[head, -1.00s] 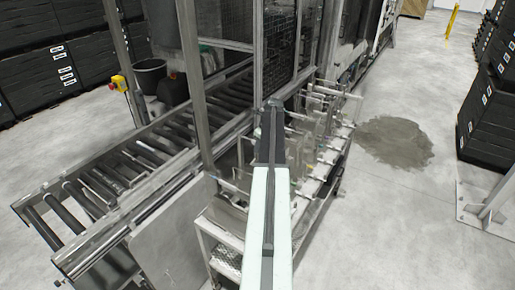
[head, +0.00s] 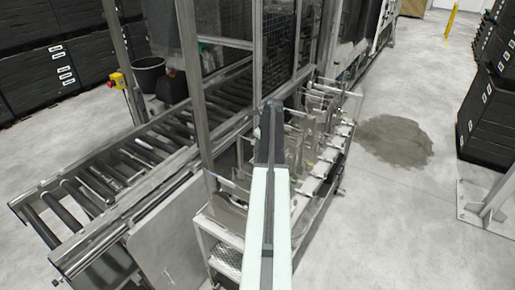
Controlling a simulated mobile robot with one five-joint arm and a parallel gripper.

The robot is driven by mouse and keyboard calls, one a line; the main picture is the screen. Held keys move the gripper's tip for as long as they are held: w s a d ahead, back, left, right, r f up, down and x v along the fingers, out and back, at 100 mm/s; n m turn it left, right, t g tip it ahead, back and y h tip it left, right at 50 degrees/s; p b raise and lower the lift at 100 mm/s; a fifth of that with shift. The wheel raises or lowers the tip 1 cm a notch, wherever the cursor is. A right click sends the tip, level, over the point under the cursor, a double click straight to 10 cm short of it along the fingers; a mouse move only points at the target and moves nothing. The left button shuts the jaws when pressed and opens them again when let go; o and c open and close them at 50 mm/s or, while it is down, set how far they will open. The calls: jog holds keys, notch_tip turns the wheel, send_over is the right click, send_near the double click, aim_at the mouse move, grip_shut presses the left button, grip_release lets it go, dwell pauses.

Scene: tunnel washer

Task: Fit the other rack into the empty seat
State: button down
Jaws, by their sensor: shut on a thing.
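Several metal racks with pale rods and thin plates (head: 318,128) stand close together along a wheeled cart (head: 222,262), right of centre. I cannot tell one rack from another, and I cannot make out the empty seat. My arm reaches up from the bottom edge over the cart and covers part of it. Its far end is a dark joint above the racks. My gripper is hidden behind or below the arm, so neither its jaws nor anything in them shows.
A roller conveyor (head: 105,185) runs along the left of the cart, behind a metal frame post (head: 196,90) and a pale panel (head: 172,240). Black crates (head: 490,115) stand at the right. A dark floor patch (head: 395,142) lies on otherwise clear floor.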

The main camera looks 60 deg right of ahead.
jog(key=shift+f, duration=0.1)
jog(key=shift+f+b, duration=1)
jog(key=shift+b, duration=0.15)
jog(key=shift+f+b, duration=0.35)
jog(key=c, duration=1.5)
grip_release()
jog(key=shift+o, duration=0.2)
jog(key=shift+s+r, duration=0.1)
jog(key=p+v, duration=0.7)
jog(key=v, duration=0.1)
jog(key=shift+p, duration=0.35)
